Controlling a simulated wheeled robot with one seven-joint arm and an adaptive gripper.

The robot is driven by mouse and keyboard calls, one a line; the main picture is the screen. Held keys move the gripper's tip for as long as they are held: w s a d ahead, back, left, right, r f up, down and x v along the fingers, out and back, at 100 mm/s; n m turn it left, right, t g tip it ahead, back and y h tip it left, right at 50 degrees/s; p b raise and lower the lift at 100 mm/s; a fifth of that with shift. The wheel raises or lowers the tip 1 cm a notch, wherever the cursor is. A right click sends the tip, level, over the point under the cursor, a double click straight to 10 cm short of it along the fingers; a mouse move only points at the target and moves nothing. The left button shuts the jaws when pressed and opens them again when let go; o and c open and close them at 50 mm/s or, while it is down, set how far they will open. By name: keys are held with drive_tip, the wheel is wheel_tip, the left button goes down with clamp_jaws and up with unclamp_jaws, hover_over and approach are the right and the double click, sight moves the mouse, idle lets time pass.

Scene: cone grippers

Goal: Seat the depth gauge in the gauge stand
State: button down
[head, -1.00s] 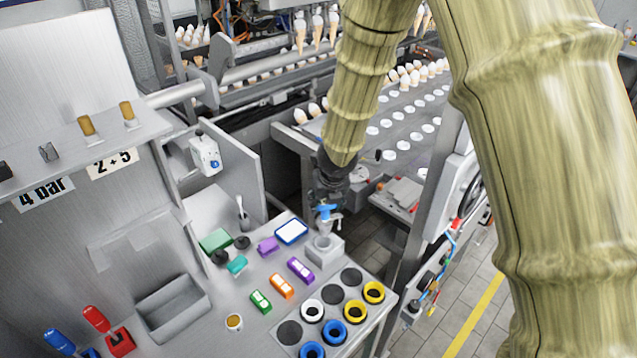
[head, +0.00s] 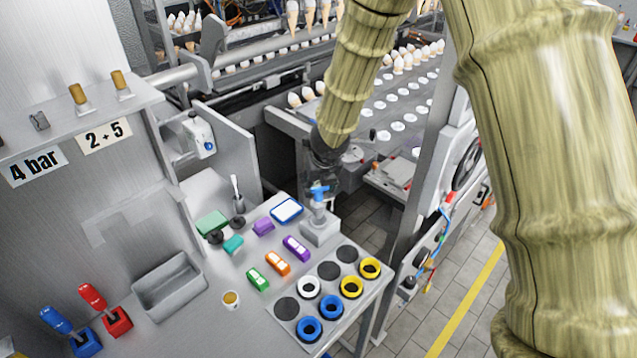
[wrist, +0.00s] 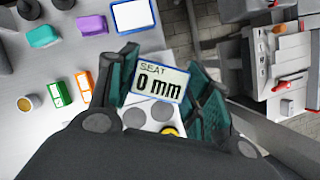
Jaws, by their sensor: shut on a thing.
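The depth gauge (head: 319,191) shows as a small blue part with a pale body below my gripper in the head view. Its blue-edged display (wrist: 158,81) sits between my fingers in the wrist view and reads "SEAT 0 mm". My gripper (wrist: 163,92) is shut on the gauge, with a dark green finger on each side. The gauge stand (head: 320,231) is a light grey block at the back right corner of the bench. The gauge is upright over it and its lower end appears to meet the stand's top. The exact contact is too small to tell.
A blue-framed white panel (head: 287,210) lies left of the stand. Purple, orange and green blocks lie in front. A plate (head: 290,329) with blue, yellow and white rings fills the front right corner. A grey bin (head: 168,287) and red and blue levers stand left.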

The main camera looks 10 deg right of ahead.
sight(319, 199)
drive_tip(key=shift+s+f, duration=0.15)
drive_tip(key=shift+f, duration=0.2)
drive_tip(key=shift+b+x, duration=1)
drive_tip(key=shift+x, duration=0.15)
drive_tip(key=shift+s+d+f+b, duration=0.1)
drive_tip(key=shift+s+f+b, duration=0.25)
drive_tip(key=shift+b, duration=0.4)
drive_tip(key=shift+b+x, duration=0.7)
drive_tip(key=shift+x, duration=0.15)
drive_tip(key=shift+s+f+b, duration=0.15)
drive_tip(key=shift+f+b, duration=0.4)
drive_tip(key=shift+f, duration=0.2)
drive_tip(key=c, duration=0.6)
unclamp_jaws()
drive_tip(key=shift+r, duration=0.15)
